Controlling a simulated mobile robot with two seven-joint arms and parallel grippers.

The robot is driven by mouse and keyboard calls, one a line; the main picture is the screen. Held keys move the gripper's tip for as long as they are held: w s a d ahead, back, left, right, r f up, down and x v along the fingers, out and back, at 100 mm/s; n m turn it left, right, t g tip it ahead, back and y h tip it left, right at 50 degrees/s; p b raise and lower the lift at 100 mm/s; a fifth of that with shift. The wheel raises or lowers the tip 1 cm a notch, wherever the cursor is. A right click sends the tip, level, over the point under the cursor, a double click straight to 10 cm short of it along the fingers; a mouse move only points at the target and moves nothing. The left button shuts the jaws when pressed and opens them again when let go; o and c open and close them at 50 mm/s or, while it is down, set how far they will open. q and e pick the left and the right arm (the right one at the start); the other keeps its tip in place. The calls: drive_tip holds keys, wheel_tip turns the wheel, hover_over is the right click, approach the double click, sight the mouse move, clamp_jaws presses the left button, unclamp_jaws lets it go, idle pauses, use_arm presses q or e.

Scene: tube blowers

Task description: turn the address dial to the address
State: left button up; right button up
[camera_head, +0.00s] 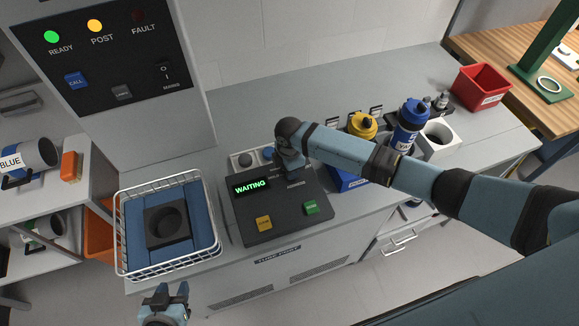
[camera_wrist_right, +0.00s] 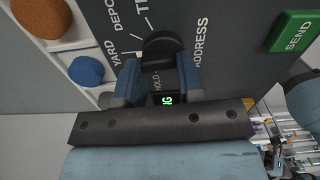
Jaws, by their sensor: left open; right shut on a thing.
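The address dial (camera_wrist_right: 160,45) is a dark round knob on the black console panel (camera_head: 258,226). Around it I read YARD, DEPOT, part of a word starting with T, HOLD and ADDRESS. My right gripper (camera_wrist_right: 160,72), also in the head view (camera_head: 287,170), is shut on the dial from above, with a blue finger on each side. I cannot tell which label the dial points at; the fingers cover part of it. The console display (camera_head: 251,187) reads WAITING in green. My left gripper (camera_head: 166,295) is open and empty at the bottom, in front of the wire basket.
Blue-capped (camera_head: 411,113) and yellow-capped (camera_head: 363,125) containers stand right, near my right arm. A red bin (camera_head: 482,86) is farther back.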

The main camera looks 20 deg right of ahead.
drive_tip(key=shift+m, duration=0.5)
drive_tip(key=o, duration=0.9)
drive_tip(key=shift+r, duration=0.1)
wheel_tip(320, 180, up, 14)
drive_tip(key=shift+f+b, duration=0.2)
drive_tip(key=shift+b, duration=0.75)
